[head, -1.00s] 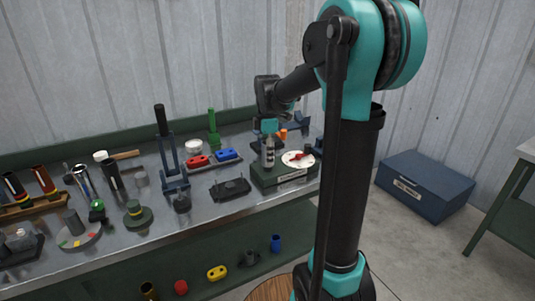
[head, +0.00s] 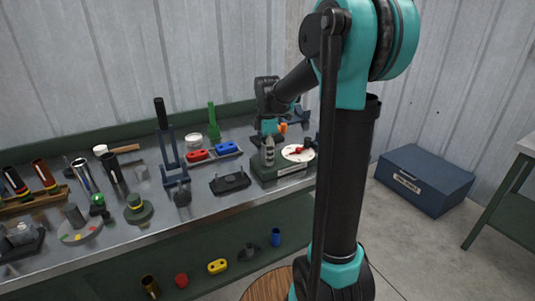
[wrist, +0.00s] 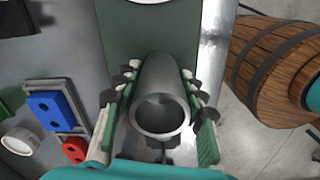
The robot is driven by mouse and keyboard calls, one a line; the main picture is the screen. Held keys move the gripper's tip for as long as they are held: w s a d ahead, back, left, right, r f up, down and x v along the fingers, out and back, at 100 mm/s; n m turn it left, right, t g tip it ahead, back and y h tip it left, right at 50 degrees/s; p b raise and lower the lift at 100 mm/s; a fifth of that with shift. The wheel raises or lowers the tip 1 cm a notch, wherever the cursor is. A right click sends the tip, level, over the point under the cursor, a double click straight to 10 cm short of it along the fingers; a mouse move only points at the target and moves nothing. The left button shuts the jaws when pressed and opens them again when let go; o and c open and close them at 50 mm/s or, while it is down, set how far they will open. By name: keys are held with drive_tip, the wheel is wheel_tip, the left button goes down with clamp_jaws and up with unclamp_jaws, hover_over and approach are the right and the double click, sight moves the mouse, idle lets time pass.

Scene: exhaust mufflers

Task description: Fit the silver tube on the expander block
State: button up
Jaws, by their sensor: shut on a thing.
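My gripper (wrist: 160,112) is shut on a grey, hollow silver tube (wrist: 163,92), with a finger on each side of it. In the wrist view the tube's open end faces the camera, and its far end points toward the green expander block (wrist: 150,35). In the head view the block (head: 283,171) is a dark green base with a pale label at the bench's right end. My gripper is over it, and a silver upright shape (head: 268,151) shows below the jaws. I cannot tell whether the tube is around the block's post or just above it.
A white dial with a red part (head: 299,152) sits at the block's right. A dark plate fixture (head: 230,183) and red (head: 197,155) and blue (head: 227,147) holed blocks are to the left. A wooden barrel (wrist: 275,60) stands beside the bench. A blue box (head: 425,180) is on the floor.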

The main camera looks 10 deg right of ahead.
idle(0.3)
drive_tip(key=o, duration=1.2)
drive_tip(key=shift+c, duration=0.2)
